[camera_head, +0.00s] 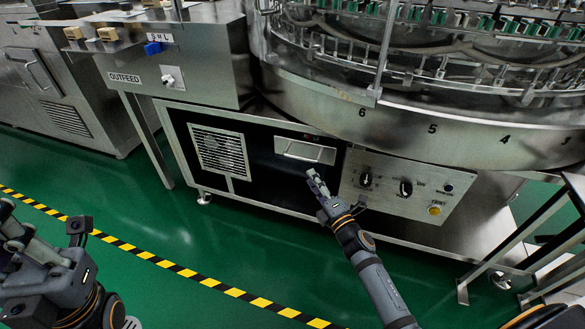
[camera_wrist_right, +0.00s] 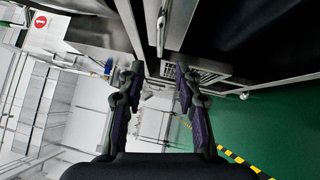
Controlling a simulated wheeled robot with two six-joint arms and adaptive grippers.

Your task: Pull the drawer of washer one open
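The drawer (camera_head: 292,144) of the washer is a small metallic front with a bar handle (camera_head: 308,154), set in the dark lower panel below the big round machine. It looks about flush with the panel. My right gripper (camera_head: 313,178) is just below and in front of the handle, apart from it. In the right wrist view its two fingers (camera_wrist_right: 158,80) are spread and empty, with a metal bar handle (camera_wrist_right: 161,32) beyond them. My left gripper (camera_head: 12,225) is at the lower left, far from the drawer, partly cut off by the picture edge.
A vented grille (camera_head: 219,152) is left of the drawer. A control panel (camera_head: 400,184) with knobs and a yellow button is to its right. The curved rim (camera_head: 400,122) of the machine overhangs above. The green floor (camera_head: 200,230) in front is clear, with a yellow-black stripe.

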